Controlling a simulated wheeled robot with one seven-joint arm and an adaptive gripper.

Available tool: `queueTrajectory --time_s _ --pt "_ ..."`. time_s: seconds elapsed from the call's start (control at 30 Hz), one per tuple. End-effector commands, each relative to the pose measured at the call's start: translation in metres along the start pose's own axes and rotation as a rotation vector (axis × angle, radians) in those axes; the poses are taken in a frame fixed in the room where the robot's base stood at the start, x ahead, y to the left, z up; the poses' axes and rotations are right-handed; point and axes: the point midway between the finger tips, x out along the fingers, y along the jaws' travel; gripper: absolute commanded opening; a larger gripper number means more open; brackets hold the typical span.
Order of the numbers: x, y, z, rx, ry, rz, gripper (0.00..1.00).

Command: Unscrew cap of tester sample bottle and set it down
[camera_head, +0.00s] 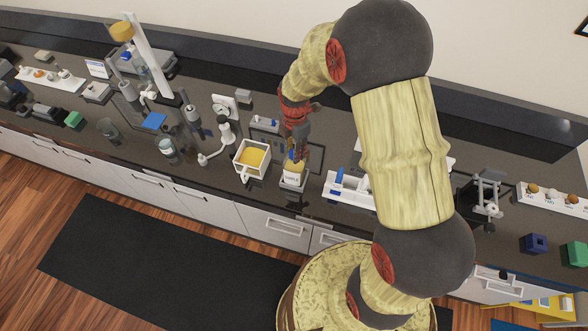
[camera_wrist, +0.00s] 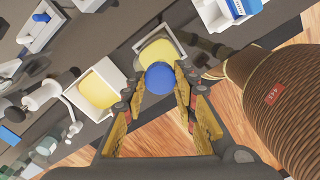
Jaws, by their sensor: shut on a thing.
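My gripper (camera_head: 292,153) points down over the worktop near its front edge. In the wrist view its fingers (camera_wrist: 160,84) are closed around a round blue cap (camera_wrist: 160,77). The tester sample bottle (camera_head: 293,172), yellow with a pale label, stands upright on a white base directly below the gripper. In the wrist view the bottle's yellow top (camera_wrist: 158,52) shows partly behind the cap. I cannot tell whether the cap still touches the bottle. The fingers hide most of the cap in the head view.
A white open square container (camera_head: 238,164) holding yellow liquid stands just left of the bottle. A white rack with blue items (camera_head: 340,186) is to the right. A white stand (camera_head: 226,130) is farther left. Dark worktop between the bottle and the rack is bare.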

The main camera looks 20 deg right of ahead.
Motion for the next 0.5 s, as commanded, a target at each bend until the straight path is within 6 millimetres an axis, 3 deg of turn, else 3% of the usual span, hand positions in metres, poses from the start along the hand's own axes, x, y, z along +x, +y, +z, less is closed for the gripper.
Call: queueTrajectory --time_s 0.17,0.2,0.5 --pt "0.0002 0.0001 0.0 -0.003 0.0 0.0 0.0" --pt "0.0002 0.0 -0.0001 -0.003 0.0 0.0 0.29" --pt "0.0001 -0.0001 -0.0001 -0.001 0.0 0.0 0.46"
